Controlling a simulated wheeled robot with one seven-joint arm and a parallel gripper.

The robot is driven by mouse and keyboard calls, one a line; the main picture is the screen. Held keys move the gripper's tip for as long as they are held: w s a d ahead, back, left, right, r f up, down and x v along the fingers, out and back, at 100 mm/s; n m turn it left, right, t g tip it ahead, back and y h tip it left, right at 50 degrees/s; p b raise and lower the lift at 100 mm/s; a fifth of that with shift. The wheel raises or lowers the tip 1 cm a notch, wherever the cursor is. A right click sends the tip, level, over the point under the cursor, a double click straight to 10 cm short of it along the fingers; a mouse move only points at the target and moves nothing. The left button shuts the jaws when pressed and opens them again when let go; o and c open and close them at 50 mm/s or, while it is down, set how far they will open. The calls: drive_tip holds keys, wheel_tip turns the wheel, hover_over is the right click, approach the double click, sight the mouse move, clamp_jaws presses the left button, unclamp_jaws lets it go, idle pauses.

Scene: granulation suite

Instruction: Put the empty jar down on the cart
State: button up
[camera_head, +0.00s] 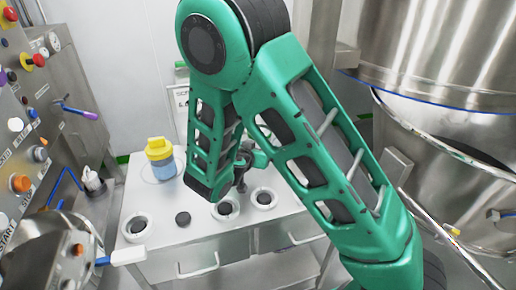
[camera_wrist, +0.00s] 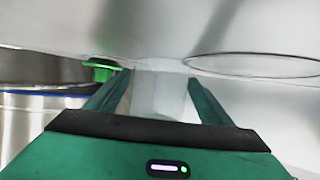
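In the wrist view my gripper (camera_wrist: 160,82) has its two green fingers on either side of a pale, translucent jar (camera_wrist: 158,98). The jar looks empty and sits between the fingertips. In the head view my arm covers most of the gripper, and I cannot make out the jar there. The cart (camera_head: 190,243) has a white top and stands below my arm. Its pale surface also seems to fill the top of the wrist view, with a thin ring outline (camera_wrist: 255,66) to the right of the jar. I cannot tell whether the jar touches the cart.
A yellow-lidded jar with blue contents (camera_head: 161,160) stands at the cart's back left. Several white rings with dark centres line the front edge. A control panel (camera_head: 30,120) is on the left, a large steel vessel (camera_head: 430,50) on the right. A green object (camera_wrist: 100,68) is left of the fingers.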

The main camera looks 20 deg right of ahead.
drive_tip(key=shift+r, duration=0.1)
drive_tip(key=v, duration=1.2)
